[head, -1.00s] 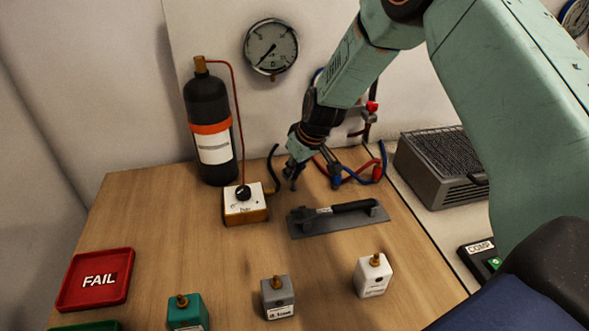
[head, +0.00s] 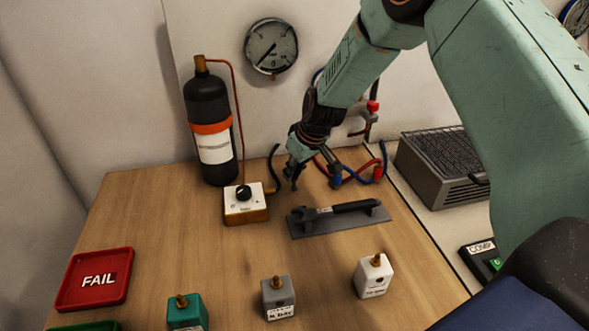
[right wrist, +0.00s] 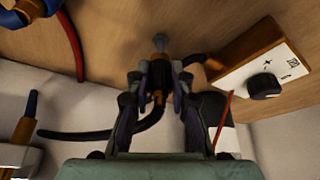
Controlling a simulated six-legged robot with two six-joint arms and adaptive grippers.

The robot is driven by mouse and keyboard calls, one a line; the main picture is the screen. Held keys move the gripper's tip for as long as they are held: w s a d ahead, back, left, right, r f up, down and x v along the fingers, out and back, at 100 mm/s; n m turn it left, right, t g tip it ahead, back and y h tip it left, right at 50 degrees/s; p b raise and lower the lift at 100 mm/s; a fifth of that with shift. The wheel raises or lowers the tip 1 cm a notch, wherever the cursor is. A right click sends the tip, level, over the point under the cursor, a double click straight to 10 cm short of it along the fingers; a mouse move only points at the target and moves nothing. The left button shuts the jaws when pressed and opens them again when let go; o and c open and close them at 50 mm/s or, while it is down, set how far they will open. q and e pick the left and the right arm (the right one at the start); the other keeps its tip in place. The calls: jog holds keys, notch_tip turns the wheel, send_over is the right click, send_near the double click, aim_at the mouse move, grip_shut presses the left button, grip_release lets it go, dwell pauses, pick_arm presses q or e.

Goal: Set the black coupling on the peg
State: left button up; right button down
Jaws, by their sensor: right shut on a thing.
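My right gripper (head: 291,180) is low over the table in the head view, right of the small white-and-wood box. In the right wrist view its fingers (right wrist: 161,74) are close together around the black coupling (right wrist: 158,88), which is mostly hidden between them. A black hose (right wrist: 150,122) curves behind the fingers; it also shows beside the box in the head view (head: 273,158). A grey metal peg (right wrist: 161,42) stands just beyond the fingertips. I cannot tell whether coupling and peg touch. My left gripper is not in view.
The dial box (head: 246,204) stands close left of the gripper, with a black cylinder (head: 209,120) behind it. Red and blue hoses (head: 352,173) are to the right. Several small blocks and a red FAIL tray (head: 95,279) sit nearer.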

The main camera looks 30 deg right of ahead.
jog(key=shift+f, duration=0.3)
jog(key=shift+f+b, duration=0.45)
jog(key=shift+b, duration=0.15)
jog(key=shift+f+b, duration=0.55)
dwell(0.6)
jog(key=c, duration=1.4)
grip_release()
jog(key=shift+o, duration=0.2)
jog(key=o, duration=0.6)
jog(key=shift+r, duration=0.1)
jog(key=v, duration=1.1)
jog(key=shift+s+r, duration=0.3)
jog(key=shift+r, duration=0.05)
